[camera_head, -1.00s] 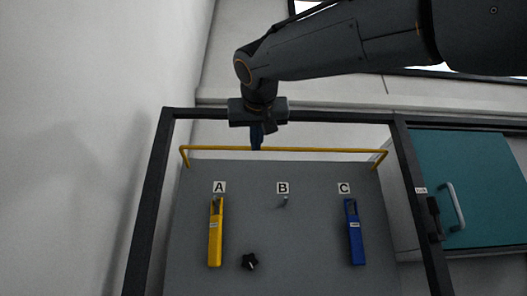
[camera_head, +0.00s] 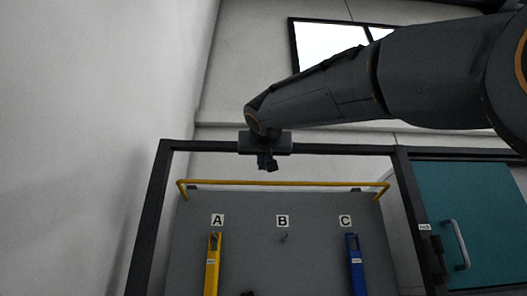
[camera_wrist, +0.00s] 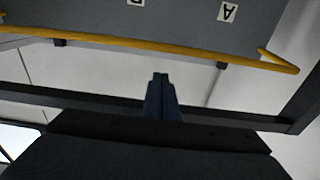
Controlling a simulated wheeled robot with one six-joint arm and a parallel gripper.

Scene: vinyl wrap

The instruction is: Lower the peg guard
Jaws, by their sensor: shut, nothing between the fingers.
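The peg guard (camera_head: 320,184) is a yellow bar across the top of a grey board (camera_head: 320,215), with short bent ends at left and right. In the wrist view the yellow bar (camera_wrist: 150,46) crosses the upper part, with a bent end at the right. My gripper (camera_head: 267,163) is shut and empty. It is above the bar in the head view, left of its middle, with a visible gap. In the wrist view the closed fingertips (camera_wrist: 160,78) point toward the bar and are apart from it in the picture.
A yellow tool (camera_head: 212,265) hangs under label A and a blue tool (camera_head: 356,265) under label C. The peg (camera_head: 283,238) under B is bare. A dark frame (camera_head: 150,215) surrounds the board. A teal door (camera_head: 465,200) is at the right.

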